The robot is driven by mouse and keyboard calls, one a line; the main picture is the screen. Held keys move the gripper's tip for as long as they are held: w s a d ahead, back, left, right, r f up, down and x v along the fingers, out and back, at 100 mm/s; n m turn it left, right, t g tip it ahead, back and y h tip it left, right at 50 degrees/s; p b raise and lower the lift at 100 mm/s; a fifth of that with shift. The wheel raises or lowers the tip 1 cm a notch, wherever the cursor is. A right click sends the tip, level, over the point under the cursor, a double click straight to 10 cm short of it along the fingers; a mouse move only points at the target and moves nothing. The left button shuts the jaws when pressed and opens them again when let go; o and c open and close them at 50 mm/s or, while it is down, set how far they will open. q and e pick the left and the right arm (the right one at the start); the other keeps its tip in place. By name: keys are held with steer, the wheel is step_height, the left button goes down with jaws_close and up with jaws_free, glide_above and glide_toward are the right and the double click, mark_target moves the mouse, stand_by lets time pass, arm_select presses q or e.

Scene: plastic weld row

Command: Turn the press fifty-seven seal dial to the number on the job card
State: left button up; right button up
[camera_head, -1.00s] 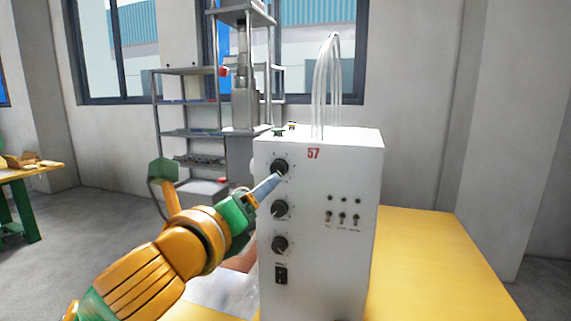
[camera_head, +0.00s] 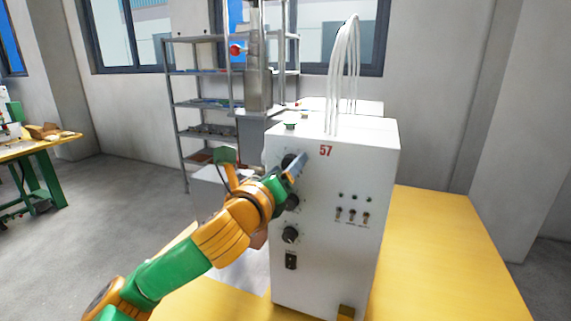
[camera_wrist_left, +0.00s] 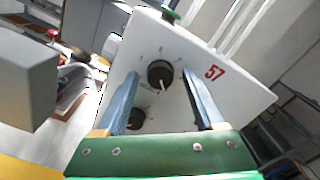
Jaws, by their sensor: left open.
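The press box marked 57 (camera_head: 350,170) stands upright on the yellow table. No job card can be made out. My right gripper is not in view.
Clear tubes (camera_head: 343,75) rise from the top near a green button (camera_head: 290,125). The yellow table (camera_head: 440,250) is bare on the right.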

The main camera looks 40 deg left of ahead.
arm_select(q)
steer(key=shift+s, duration=0.1)
steer(key=shift+c, duration=1)
jaws_close()
